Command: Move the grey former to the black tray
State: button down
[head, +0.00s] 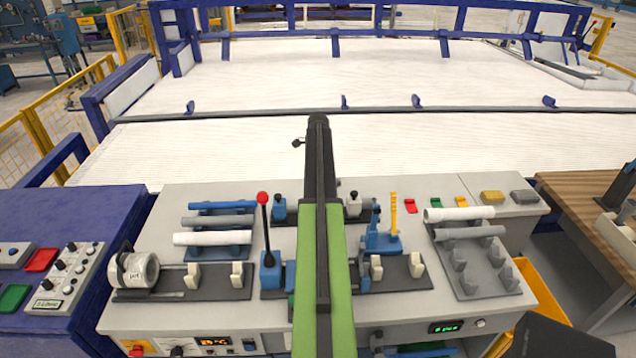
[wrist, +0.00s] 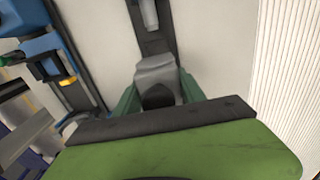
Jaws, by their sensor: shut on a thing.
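The grey former (wrist: 157,74) sits between the green fingers of my gripper (wrist: 158,97) in the wrist view. My gripper is shut on it. Just beyond it lies a dark strip, seemingly a black tray (wrist: 152,42), with a pale grey piece (wrist: 150,13) farther along it. I cannot tell whether the former touches the strip. In the head view my arm hides the gripper and the held former. There, one black tray (head: 408,290) with cream formers lies right of my arm. Another dark tray (head: 150,294) with cream formers lies to the left.
A red-knobbed lever (head: 265,228) stands left of my arm, and a blue device with a yellow handle (head: 383,240) stands to the right. Pipes lie on a blue rack (head: 218,251) at left. A grey rack (head: 470,283) at right holds pipes and several grey formers.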

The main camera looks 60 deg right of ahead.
jog(key=shift+f+b, duration=5.8)
jog(key=shift+f, duration=0.2)
jog(key=c, duration=0.6)
grip_release()
jog(key=shift+r, duration=0.15)
notch_tip(320, 180, up, 17)
jog(key=p, duration=1.7)
jog(key=shift+r+p, duration=0.2)
jog(key=shift+p, duration=0.15)
jog(key=shift+f, duration=0.1)
